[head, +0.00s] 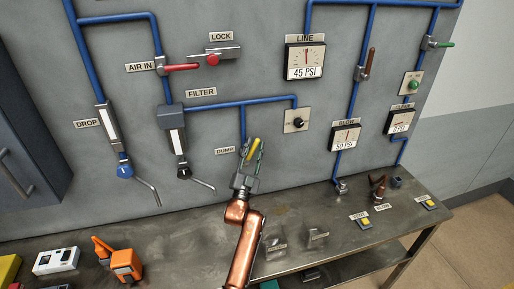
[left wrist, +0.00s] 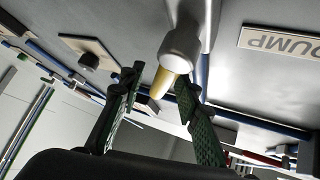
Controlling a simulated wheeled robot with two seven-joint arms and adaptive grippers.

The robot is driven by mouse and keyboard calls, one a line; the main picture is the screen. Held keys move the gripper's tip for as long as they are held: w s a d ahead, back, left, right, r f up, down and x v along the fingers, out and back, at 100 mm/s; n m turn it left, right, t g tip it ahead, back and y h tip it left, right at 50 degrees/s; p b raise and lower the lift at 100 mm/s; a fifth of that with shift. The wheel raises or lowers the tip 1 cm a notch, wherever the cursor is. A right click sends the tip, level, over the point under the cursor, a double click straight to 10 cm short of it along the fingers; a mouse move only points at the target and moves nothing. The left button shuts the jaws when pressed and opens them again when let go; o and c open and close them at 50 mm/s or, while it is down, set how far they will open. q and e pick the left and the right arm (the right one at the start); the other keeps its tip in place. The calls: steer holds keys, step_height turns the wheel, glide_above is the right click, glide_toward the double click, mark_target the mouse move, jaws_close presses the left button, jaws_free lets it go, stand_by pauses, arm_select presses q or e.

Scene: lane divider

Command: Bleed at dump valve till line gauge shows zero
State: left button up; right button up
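The line gauge (head: 305,62) at the upper middle of the panel reads 45 PSI. The dump valve's yellow handle (head: 254,146) hangs at the end of a blue pipe, right of the DUMP label (head: 225,151). My left gripper (head: 251,153) is raised to it from below. In the left wrist view the yellow handle (left wrist: 163,80) juts from a pale valve body (left wrist: 181,46). My left gripper's fingers (left wrist: 160,92) are spread apart, with the handle between them, nearer the right finger in the picture. Contact cannot be told. My right gripper is not in view.
A red AIR IN lever (head: 181,67) and red LOCK knob (head: 212,60) sit at upper left. A regulator knob (head: 297,122) is right of the dump valve. The metal bench (head: 185,245) holds an orange tool (head: 125,263) and small clear stands (head: 317,236).

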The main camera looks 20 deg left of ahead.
arm_select(q)
steer(key=shift+f, duration=0.15)
steer(key=shift+s+d+f, duration=0.1)
steer(key=shift+s+f, duration=0.1)
steer(key=v, duration=1.1)
steer(key=shift+s, duration=0.25)
steer(key=shift+r, duration=0.15)
